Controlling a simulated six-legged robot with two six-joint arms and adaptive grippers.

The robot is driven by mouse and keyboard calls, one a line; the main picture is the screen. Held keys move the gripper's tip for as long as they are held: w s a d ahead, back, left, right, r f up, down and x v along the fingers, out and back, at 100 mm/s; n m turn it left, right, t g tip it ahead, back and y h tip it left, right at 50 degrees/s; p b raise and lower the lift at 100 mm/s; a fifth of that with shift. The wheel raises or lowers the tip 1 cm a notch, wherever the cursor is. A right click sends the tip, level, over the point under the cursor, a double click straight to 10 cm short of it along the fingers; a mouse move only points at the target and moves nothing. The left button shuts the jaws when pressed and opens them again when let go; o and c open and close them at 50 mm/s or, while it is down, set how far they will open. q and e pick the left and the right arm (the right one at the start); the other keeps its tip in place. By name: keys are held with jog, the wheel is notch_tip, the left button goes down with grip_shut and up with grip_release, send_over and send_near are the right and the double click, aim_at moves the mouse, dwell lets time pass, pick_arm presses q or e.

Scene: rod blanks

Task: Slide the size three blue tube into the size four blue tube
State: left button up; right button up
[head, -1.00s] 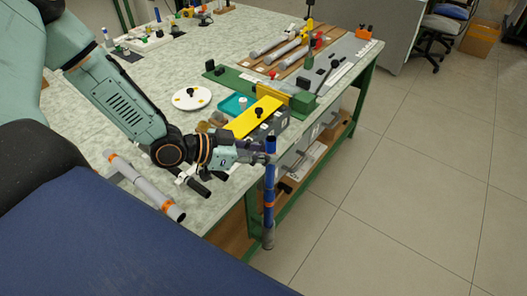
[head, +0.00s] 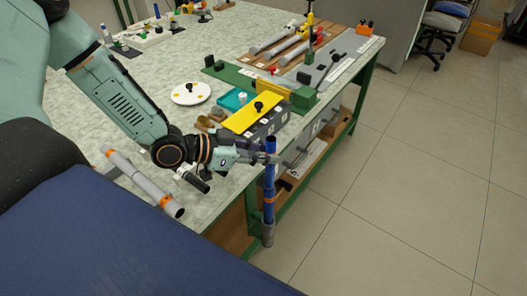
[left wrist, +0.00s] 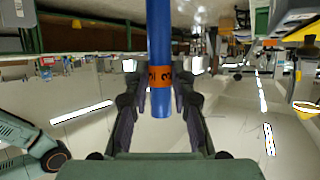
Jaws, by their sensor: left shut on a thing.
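My left gripper (head: 268,158) is shut on the upper part of the size three blue tube (head: 270,146), which stands upright off the bench's edge. In the left wrist view the size three blue tube (left wrist: 160,40) runs between the fingers, with an orange band marked 3 near its end. Below it, in line, stands the size four blue tube (head: 268,212), with an orange band and its foot in a grey holder. The two tubes overlap in the head view; how deep one sits in the other is hidden. My right gripper is not in view.
A grey tube (head: 145,181) with orange bands lies on the bench at the left. A yellow plate (head: 254,112), a teal tray (head: 231,99) and a white disc (head: 190,93) stand behind my gripper. Open floor (head: 400,190) lies to the right.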

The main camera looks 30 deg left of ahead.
pick_arm(q)
jog(key=shift+f, duration=0.25)
jog(key=o, duration=0.9)
jog(key=shift+o, duration=0.2)
jog(key=shift+r, duration=0.15)
notch_tip(320, 180, up, 10)
dwell(0.3)
jog(key=shift+f, duration=0.2)
dwell(0.5)
